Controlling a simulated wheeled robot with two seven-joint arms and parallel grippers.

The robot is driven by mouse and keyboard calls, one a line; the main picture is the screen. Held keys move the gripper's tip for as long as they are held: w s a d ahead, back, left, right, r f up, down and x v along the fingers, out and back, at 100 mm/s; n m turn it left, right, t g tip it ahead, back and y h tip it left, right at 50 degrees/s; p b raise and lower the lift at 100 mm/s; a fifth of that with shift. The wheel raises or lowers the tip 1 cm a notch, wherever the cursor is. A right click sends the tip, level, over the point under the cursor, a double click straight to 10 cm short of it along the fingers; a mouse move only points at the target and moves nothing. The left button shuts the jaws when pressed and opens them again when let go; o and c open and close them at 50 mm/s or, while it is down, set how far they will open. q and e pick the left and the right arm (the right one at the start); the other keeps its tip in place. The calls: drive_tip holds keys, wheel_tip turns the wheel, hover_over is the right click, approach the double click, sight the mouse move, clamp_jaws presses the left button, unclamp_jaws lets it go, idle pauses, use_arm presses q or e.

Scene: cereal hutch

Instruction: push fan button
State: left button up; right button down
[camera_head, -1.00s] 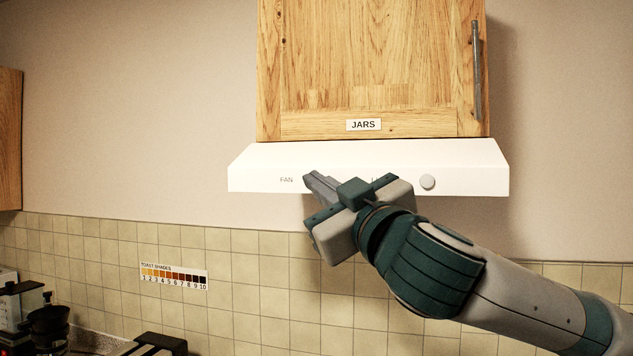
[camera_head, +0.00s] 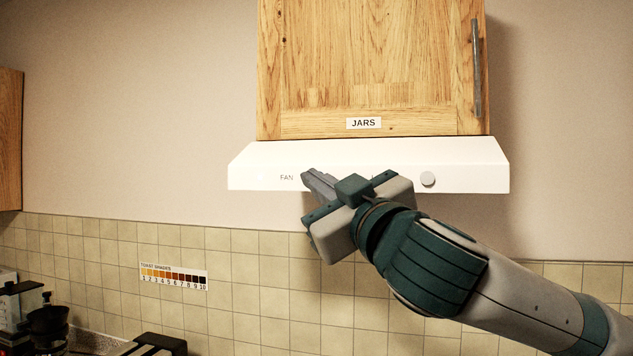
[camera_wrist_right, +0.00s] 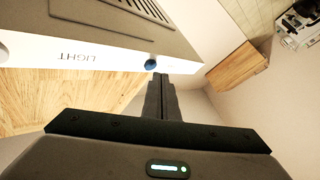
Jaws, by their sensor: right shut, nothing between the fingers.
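The white range hood (camera_head: 470,178) hangs under the wooden cabinet, with the word FAN on its front face. My right gripper (camera_head: 308,175) is shut and empty, its fingertips at the hood's front just right of that word. They hide the fan button in the head view. In the right wrist view a small round blue button (camera_wrist_right: 151,64) sits on the hood front right at the tips of my right gripper (camera_wrist_right: 159,78). I cannot tell whether they touch it. My left gripper is not in view.
A round light knob (camera_head: 428,179) sits farther right on the hood. The cabinet (camera_head: 370,60) labelled JARS, with a long vertical handle (camera_head: 477,70), is above. A toast shades strip (camera_head: 174,277) is on the tiles. Dark appliances (camera_head: 45,325) stand at lower left.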

drive_tip(key=shift+s, duration=0.2)
drive_tip(key=s+b, duration=0.1)
drive_tip(key=s+a, duration=0.1)
drive_tip(key=s, duration=0.1)
drive_tip(key=s+a+b, duration=0.1)
drive_tip(key=s, duration=0.1)
drive_tip(key=shift+s+b, duration=0.2)
drive_tip(key=shift+b, duration=0.15)
